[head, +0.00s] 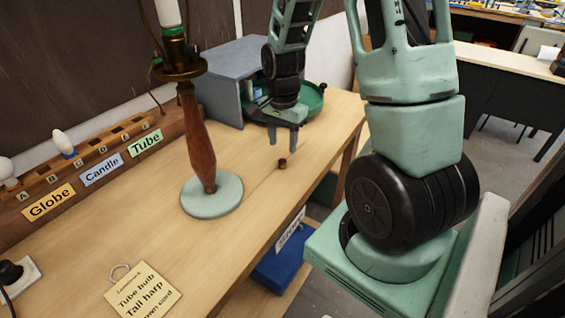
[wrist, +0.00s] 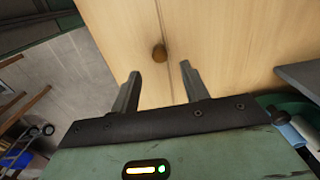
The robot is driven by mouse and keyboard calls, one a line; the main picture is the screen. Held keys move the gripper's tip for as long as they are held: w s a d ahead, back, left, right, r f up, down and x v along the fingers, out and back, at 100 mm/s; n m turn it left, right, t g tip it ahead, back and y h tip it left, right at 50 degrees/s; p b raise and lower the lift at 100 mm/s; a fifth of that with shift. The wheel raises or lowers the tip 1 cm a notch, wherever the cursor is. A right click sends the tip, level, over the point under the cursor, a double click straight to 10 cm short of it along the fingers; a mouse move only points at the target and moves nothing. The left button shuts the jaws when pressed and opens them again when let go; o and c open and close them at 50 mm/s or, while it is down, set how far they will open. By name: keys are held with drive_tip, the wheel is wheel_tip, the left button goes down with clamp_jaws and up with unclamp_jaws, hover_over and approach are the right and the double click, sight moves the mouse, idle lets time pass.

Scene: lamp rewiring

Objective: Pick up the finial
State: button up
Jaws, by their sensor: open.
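The finial (head: 282,163) is a small brown, brass-like piece standing alone on the wooden table. In the wrist view the finial (wrist: 159,53) lies beyond the fingertips, roughly midway between them. My gripper (head: 285,142) is open and empty, pointing down above the table near the finial. In the wrist view the two fingers of my gripper (wrist: 160,72) are spread apart and do not touch the finial. The lamp (head: 201,145), with a turned wooden stem on a pale round base, stands upright to the left of the finial.
A green round tray (head: 312,103) and a grey box (head: 215,75) stand behind my gripper. A bulb rack with Globe, Candle and Tube labels (head: 145,142) runs along the left. A work card (head: 143,290) lies in front. The table (head: 245,235) is bare around the finial.

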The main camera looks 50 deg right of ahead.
sight(282, 160)
drive_tip(key=shift+f+p, duration=0.55)
drive_tip(key=shift+f, duration=2.5)
drive_tip(key=shift+c, duration=0.4)
clamp_jaws()
